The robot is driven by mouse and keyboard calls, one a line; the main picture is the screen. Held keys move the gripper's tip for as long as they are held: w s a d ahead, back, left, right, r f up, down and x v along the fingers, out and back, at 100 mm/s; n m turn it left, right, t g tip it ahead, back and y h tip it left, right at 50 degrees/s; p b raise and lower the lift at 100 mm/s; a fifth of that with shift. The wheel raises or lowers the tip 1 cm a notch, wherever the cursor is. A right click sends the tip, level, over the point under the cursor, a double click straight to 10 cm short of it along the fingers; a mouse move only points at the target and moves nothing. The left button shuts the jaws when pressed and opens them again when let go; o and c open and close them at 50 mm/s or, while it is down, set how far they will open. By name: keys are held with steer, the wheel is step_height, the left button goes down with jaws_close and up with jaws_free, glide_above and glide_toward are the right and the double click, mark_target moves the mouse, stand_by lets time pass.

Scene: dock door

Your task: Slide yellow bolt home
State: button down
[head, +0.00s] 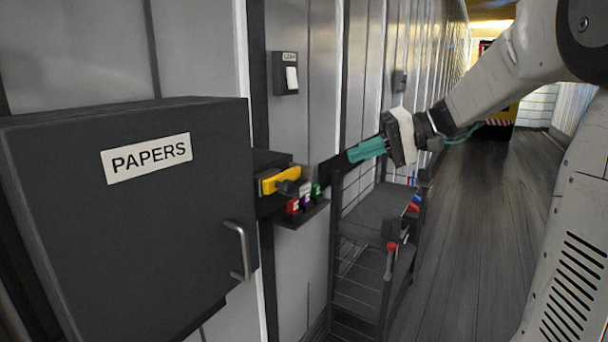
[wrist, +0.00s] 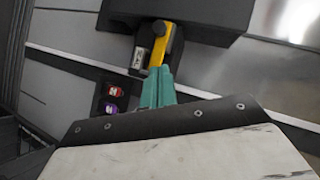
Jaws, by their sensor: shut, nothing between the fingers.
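The yellow bolt (head: 280,180) sits in a dark housing on the wall, just right of the dark PAPERS cabinet, with a dark knob on it. It also shows in the wrist view (wrist: 158,54), with the dark knob at its upper end and a pale label plate beside it. My gripper (head: 354,155) has teal fingers and is shut and empty, to the right of the bolt in the head view. In the wrist view the fingertips (wrist: 158,72) point at the bolt's lower end and overlap it; I cannot tell whether they touch.
The PAPERS cabinet (head: 130,215) juts out at left with a metal handle (head: 238,250). A small shelf (head: 303,214) below the bolt holds red, purple and green items. A dark cart (head: 365,215) stands below my gripper. A switch box (head: 285,73) is above. The floor at right is clear.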

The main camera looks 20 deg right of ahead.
steer(key=shift+w+d+r+t+y, duration=0.35)
steer(key=shift+w+d, duration=0.2)
steer(key=shift+d, duration=0.2)
steer(key=shift+a, duration=0.1)
glide_toward(281, 183)
steer(key=w+a+f, duration=0.1)
steer(key=w+a, duration=0.1)
steer(key=w, duration=0.1)
steer(key=shift+s+a+f, duration=0.15)
steer(key=shift+a+f, duration=0.15)
steer(key=shift+a, duration=0.4)
